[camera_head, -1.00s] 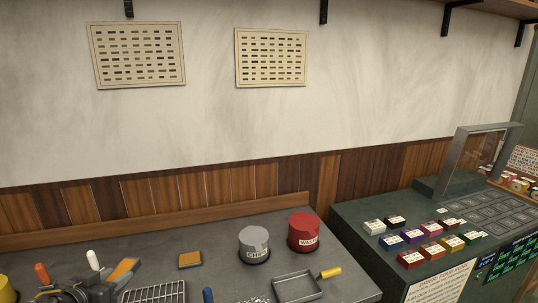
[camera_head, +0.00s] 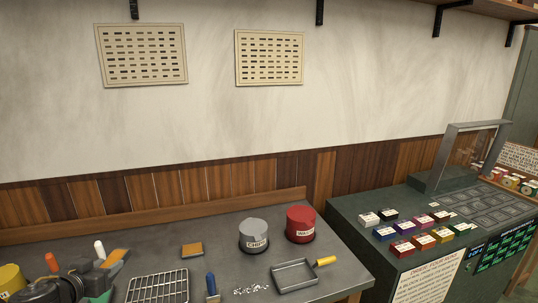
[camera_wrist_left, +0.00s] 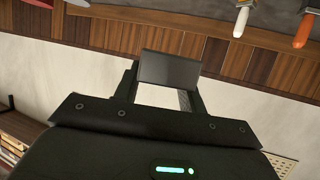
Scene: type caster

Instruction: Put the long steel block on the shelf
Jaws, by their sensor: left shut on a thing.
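In the left wrist view my left gripper (camera_wrist_left: 160,97) is shut on a dark grey, flat-faced rectangular block (camera_wrist_left: 168,70), which looks like the long steel block. The block sits across the fingertips; its full length cannot be told. That view looks upside down at the wall, and nothing visibly touches the block. A shelf with items (camera_wrist_left: 18,132) also shows in the left wrist view.
The grey bench (camera_head: 215,290) holds a grey tin (camera_head: 253,238), a red tin (camera_head: 301,226), a tray (camera_head: 295,278), a wire rack (camera_head: 158,287) and handled tools at left. A green counter (camera_head: 350,215) with several coloured boxes stands right.

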